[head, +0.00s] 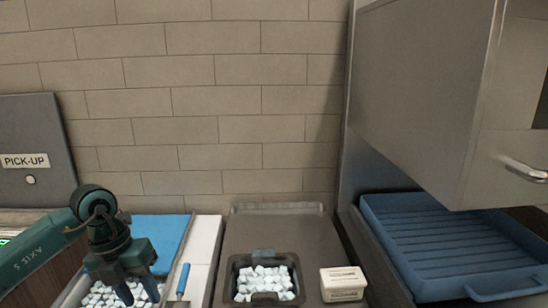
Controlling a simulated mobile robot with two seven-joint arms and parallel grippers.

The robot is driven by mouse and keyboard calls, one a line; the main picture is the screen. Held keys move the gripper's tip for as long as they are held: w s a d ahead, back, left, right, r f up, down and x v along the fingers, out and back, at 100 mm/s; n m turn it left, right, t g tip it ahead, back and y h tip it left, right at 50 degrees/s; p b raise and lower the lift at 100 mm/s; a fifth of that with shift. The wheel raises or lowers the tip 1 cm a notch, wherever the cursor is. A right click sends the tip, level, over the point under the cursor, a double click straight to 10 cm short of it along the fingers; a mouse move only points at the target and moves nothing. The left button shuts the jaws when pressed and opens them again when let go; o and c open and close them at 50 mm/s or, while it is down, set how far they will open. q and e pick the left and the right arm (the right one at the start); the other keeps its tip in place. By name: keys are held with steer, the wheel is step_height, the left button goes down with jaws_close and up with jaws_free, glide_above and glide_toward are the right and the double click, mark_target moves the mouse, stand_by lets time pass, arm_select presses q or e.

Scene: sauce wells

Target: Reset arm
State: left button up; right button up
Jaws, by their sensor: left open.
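My left gripper (137,292) is at the lower left, on a green and black arm that comes in from the left. It points down over a well of white cubes (97,298), with its fingers apart. I see nothing held between them. I cannot tell whether the fingertips touch the cubes. The gripper hides part of this well. My right gripper is not in view.
A black tub (236,285) of white cubes and a cream box (343,284) stand on a metal tray (239,233). A blue-handled tool (182,280) lies near a blue board (165,236). A blue ribbed tray (430,240) sits under a metal cabinet (430,80) at right.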

arm_select(q)
steer(key=s+d+f+g+h, duration=0.1)
steer(key=s+d+h, duration=0.15)
steer(key=d, duration=0.25)
steer(key=s+d+f+m+h, duration=0.1)
steer(key=d+h, duration=0.2)
steer(key=d, duration=0.3)
steer(key=s+d+f+g+h, duration=0.1)
steer(key=s+d+h, duration=0.15)
steer(key=d, duration=0.25)
steer(key=s+d+r+n+t+h+p, duration=0.2)
steer(key=d+r+n+t+h, duration=0.4)
steer(key=h, duration=0.3)
steer(key=w+a+f+n+t+y+p, duration=0.1)
steer(key=a+f+n+t+y, duration=0.4)
steer(key=n, duration=0.6)
steer(key=a+f+n+t+y, duration=0.2)
steer(key=f+n+t+y, duration=0.3)
steer(key=n+t+y, duration=0.45)
steer(key=s+a+f+n+g+y, duration=0.1)
steer(key=s+a+f+n+g, duration=0.2)
steer(key=s+f+n+g, duration=0.4)
steer(key=s+f, duration=0.3)
steer(key=f, duration=0.2)
steer(key=shift+s+a+f+g+p, duration=0.2)
steer(key=shift+s+a+g+p, duration=0.1)
steer(key=shift+a+g, duration=0.1)
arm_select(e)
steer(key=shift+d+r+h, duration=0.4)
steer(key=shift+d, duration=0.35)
